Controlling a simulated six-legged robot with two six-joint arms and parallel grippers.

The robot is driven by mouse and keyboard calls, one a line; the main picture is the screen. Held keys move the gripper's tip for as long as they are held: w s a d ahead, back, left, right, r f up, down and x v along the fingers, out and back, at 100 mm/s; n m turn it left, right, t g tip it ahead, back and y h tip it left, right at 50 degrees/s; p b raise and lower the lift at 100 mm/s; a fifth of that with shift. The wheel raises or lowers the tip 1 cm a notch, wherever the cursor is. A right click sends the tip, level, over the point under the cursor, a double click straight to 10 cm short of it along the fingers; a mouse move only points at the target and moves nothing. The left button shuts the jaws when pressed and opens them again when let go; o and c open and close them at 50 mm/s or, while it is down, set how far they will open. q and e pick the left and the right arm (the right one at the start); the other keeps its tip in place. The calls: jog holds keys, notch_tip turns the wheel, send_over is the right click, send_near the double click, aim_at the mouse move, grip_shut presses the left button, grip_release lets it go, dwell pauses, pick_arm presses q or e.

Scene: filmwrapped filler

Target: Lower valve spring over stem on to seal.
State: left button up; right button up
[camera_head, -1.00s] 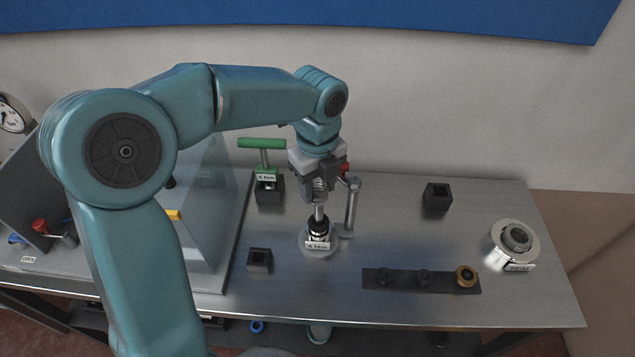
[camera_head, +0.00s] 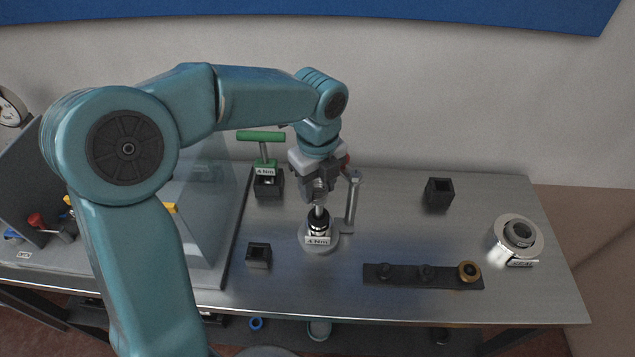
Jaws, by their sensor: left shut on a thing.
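My left gripper (camera_head: 318,190) points down above the valve stand (camera_head: 320,240) near the middle of the bench. It is shut on a grey coil, the valve spring (camera_head: 317,196), which is partly hidden by the fingers. The pale stem (camera_head: 319,211) rises from the stand just below the spring. The spring appears lined up with the stem, but I cannot tell whether the stem is inside it. A black collar, possibly the seal (camera_head: 318,222), sits at the stem's base, with a small label below. My right gripper is not in view.
A grey post (camera_head: 352,200) stands close to the right of the gripper. A green T-handle tool (camera_head: 262,150) stands behind left. Black blocks (camera_head: 258,255) (camera_head: 438,193), a dark strip with pegs (camera_head: 405,274) and a round fixture (camera_head: 517,237) sit on the metal bench.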

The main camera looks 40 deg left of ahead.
aim_at(317, 202)
pick_arm(q)
jog(key=shift+f+b, duration=1.95)
jog(key=shift+f, duration=0.8)
jog(key=o, duration=1.1)
notch_tip(317, 202, up, 16)
jog(key=shift+r+p, duration=0.2)
jog(key=shift+p, duration=0.4)
jog(key=shift+s, duration=0.1)
